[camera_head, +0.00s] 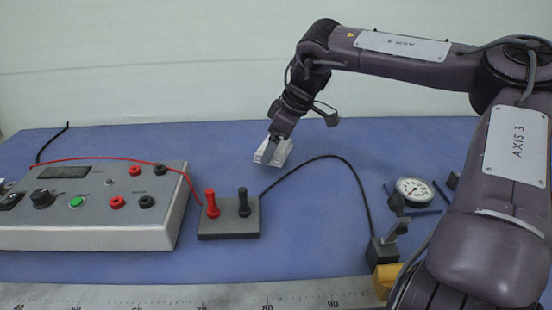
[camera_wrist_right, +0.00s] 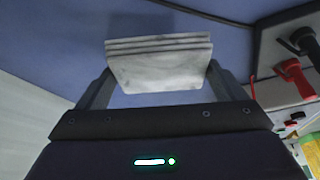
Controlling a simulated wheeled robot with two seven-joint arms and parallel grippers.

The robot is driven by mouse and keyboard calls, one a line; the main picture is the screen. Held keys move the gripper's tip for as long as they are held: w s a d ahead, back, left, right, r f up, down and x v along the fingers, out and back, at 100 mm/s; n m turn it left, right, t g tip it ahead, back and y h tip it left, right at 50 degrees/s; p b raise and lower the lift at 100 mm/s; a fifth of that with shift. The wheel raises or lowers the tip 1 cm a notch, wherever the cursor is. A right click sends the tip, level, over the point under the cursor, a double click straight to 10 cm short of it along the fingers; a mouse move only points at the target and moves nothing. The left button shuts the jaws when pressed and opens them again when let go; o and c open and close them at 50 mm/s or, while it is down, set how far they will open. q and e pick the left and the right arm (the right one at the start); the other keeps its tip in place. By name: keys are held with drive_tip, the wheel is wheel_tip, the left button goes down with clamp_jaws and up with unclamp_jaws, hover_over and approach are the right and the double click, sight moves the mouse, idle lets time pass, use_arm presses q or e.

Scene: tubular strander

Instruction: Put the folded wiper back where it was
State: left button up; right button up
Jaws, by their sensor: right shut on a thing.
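The folded wiper (camera_head: 273,152) is a small white layered pad. My right gripper (camera_head: 275,146) is shut on it, behind the small terminal block and close to the blue table top. The wiper also shows in the right wrist view (camera_wrist_right: 160,62), held between the two dark fingers, its folded layers at the upper edge. From these views I cannot tell whether it touches the table. My left gripper is in neither view.
A terminal block (camera_head: 228,230) with red and black posts stands in front of the wiper. A grey instrument box (camera_head: 90,225) is at the left. A dial gauge (camera_head: 412,190) lies at the right. A black cable (camera_head: 345,165) arcs across the table. The blue table (camera_head: 215,150) is clear behind the block.

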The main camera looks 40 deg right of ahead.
sight(281, 147)
wheel_tip(281, 147, down, 4)
drive_tip(key=shift+r, duration=0.1)
drive_tip(key=shift+f, duration=0.4)
